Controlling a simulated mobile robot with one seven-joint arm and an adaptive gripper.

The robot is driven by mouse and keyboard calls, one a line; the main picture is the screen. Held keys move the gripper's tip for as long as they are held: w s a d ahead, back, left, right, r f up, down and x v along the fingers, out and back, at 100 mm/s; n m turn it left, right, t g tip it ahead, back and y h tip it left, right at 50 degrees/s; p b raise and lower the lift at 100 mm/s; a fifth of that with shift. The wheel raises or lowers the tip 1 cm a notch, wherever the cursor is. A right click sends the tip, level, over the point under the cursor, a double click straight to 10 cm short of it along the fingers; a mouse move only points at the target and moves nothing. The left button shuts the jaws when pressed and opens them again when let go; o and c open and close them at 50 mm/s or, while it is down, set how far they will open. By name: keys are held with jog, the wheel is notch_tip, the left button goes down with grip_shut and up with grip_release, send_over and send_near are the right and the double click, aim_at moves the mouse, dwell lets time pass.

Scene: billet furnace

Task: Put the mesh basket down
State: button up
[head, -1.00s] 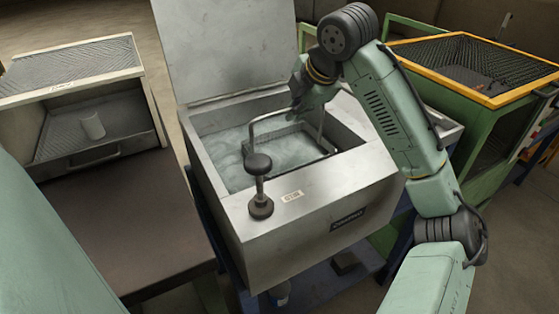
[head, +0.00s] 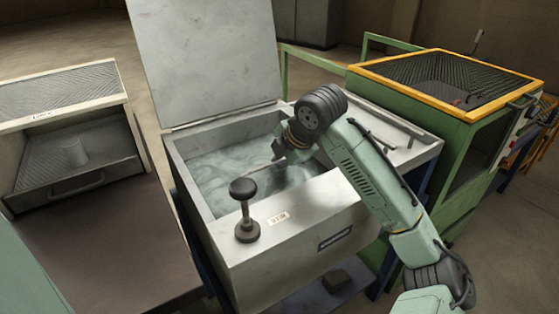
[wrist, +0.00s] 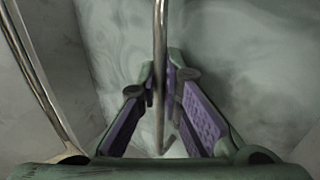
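The mesh basket shows in the wrist view only by its thin metal handle (wrist: 160,35), which runs between my fingers. My gripper (wrist: 163,88) has its purple pads close on both sides of this rod and looks shut on it. In the head view my gripper (head: 277,158) is low inside the open steel tank (head: 290,205), just over the cloudy liquid (head: 225,172). The basket's mesh body is not visible in either view; the murky liquid and my arm could hide it.
The tank's raised lid (head: 207,60) stands behind it. A black-knobbed post (head: 245,210) rises from the front rim. A steel ledge (head: 410,150) lies right of the tank, beside a green bin with a yellow rim (head: 440,105).

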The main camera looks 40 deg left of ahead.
jog(key=o, duration=0.4)
jog(key=shift+r, duration=0.1)
jog(key=b+v, duration=0.1)
jog(key=v, duration=1.1)
